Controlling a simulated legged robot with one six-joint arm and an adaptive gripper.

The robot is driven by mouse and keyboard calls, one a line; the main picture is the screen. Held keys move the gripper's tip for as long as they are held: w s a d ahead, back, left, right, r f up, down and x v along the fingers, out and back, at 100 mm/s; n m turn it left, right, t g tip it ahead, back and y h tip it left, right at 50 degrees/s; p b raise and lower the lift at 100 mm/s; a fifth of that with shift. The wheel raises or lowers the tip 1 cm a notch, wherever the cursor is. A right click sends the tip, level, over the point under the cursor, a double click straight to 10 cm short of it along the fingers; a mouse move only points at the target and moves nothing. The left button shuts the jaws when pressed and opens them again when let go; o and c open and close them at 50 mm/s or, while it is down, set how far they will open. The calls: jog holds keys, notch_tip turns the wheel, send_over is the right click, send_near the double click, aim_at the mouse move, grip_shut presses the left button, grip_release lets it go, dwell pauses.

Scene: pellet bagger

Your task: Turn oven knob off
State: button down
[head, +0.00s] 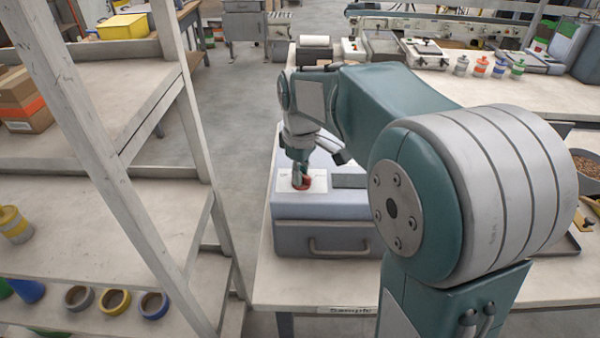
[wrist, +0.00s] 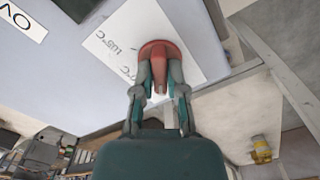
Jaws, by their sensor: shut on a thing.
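The oven (head: 320,235) is a grey-blue box with a front handle, standing on the white table. Its red knob (head: 306,182) sits on a white label on the oven's top. My gripper (head: 300,176) reaches down from above with its fingers at the knob. In the wrist view the red knob (wrist: 160,50) is between the two fingertips (wrist: 160,75), and the gripper is shut on it. The label (wrist: 130,42) beside it carries temperature markings, one reading about 105 °C. The fingers hide part of the knob, so its pointer direction cannot be told.
A white shelf rack (head: 110,150) stands close on the left, with boxes (head: 25,105) and several rings (head: 115,302). Several small coloured containers (head: 490,68) stand at the back right of the table.

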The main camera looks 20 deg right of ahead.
jog(key=shift+s+n, duration=0.15)
jog(key=shift+n, duration=0.15)
jog(key=c, duration=0.7)
grip_release()
notch_tip(320, 180, up, 12)
jog(key=shift+f, duration=0.1)
